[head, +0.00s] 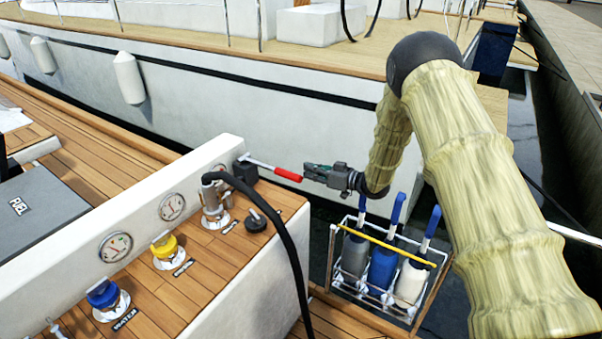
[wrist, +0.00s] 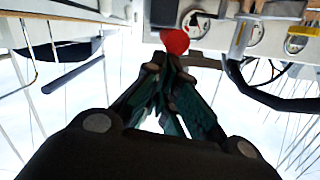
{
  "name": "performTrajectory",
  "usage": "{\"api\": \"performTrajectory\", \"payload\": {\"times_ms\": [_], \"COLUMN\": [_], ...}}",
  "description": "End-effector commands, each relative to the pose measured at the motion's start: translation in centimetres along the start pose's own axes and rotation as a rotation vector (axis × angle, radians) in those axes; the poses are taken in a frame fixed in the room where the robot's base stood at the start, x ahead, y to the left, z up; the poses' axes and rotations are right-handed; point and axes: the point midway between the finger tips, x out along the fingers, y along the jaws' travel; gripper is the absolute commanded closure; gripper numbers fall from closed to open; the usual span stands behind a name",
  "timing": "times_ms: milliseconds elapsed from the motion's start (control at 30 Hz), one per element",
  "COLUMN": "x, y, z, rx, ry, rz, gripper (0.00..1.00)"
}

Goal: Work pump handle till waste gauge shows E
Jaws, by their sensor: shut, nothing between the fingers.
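The pump handle (head: 286,174) is a thin light rod with a red grip, sticking out to the right from a small black box (head: 246,171) at the end of the white coaming. My gripper (head: 308,170) is shut and empty, at the outer end of the red grip. In the wrist view the red grip (wrist: 175,41) shows just beyond my closed fingertips (wrist: 166,62); I cannot tell whether they touch it. Round gauges (head: 115,247) and (head: 172,207) sit on the coaming face. Their lettering is too small to read, so I cannot tell which is the waste gauge.
A black hose (head: 290,235) runs from a deck fitting (head: 214,206) down over the side. Yellow (head: 164,246) and blue (head: 102,293) caps stand on the wooden deck. A rack (head: 331,262) of bottles hangs below my gripper. Another white hull (head: 220,95) lies behind.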

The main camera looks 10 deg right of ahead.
Motion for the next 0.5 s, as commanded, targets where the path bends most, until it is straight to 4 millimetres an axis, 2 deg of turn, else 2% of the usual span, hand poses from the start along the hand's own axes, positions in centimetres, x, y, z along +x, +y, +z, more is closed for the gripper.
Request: {"api": "performTrajectory", "payload": {"times_ms": [200,333,500], "x": [-3.5,-4.8,-5.5], "y": [0.1,0.1,0.1], "z": [0.2,0.2,0.2], "rx": [0.000,0.000,-0.001], "ry": [0.002,0.003,0.004], "rz": [0.001,0.001,-0.001], "gripper": [1.00,1.00,1.00]}}
